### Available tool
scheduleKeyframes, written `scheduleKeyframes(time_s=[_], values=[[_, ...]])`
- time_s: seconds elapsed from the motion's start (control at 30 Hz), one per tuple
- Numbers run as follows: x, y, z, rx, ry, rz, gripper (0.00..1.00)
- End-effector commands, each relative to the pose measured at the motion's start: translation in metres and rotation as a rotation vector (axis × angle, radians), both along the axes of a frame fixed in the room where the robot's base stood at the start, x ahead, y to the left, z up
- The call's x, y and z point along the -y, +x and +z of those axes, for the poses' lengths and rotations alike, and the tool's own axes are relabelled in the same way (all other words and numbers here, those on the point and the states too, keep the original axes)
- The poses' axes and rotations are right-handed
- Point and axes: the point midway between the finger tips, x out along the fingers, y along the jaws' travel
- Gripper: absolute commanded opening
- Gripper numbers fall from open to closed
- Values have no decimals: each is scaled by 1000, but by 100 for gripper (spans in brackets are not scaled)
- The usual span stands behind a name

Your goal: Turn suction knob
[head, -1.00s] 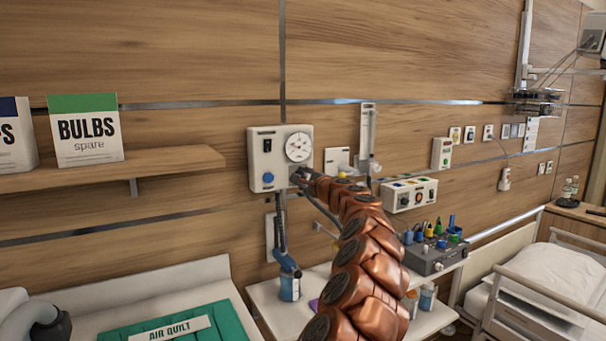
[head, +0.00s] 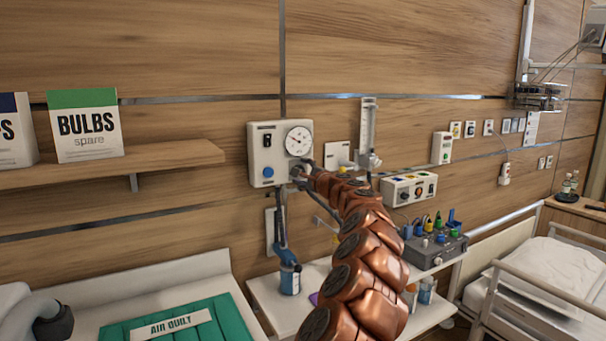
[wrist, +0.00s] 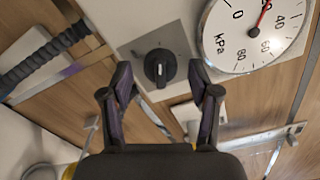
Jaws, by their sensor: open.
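The suction knob (wrist: 160,68) is a round black dial with a raised grip bar and a white mark, on the light panel of the suction unit (head: 262,150). My gripper (wrist: 160,74) is open, one finger on each side of the knob, with gaps left on both sides. Whether the fingertips are level with it in depth is unclear. In the head view my gripper (head: 303,172) covers the knob at the unit's lower right. The kPa gauge (wrist: 256,32) has a red needle near 20.
A ribbed hose (wrist: 42,56) runs from the unit at left. A flowmeter (head: 367,135) and a control box (head: 408,188) are on the wall to the right. Below stands a bedside table (head: 270,312) with bottles. A shelf (head: 110,165) is at left.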

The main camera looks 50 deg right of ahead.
Motion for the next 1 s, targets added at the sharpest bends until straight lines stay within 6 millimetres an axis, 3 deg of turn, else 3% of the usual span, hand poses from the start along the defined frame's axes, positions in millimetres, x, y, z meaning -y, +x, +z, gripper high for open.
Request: scheduleKeyframes(time_s=[0.37,1.0], values=[[-1,-7,1,1,1,-3,61],[-17,-55,1,1,2,0,61]])
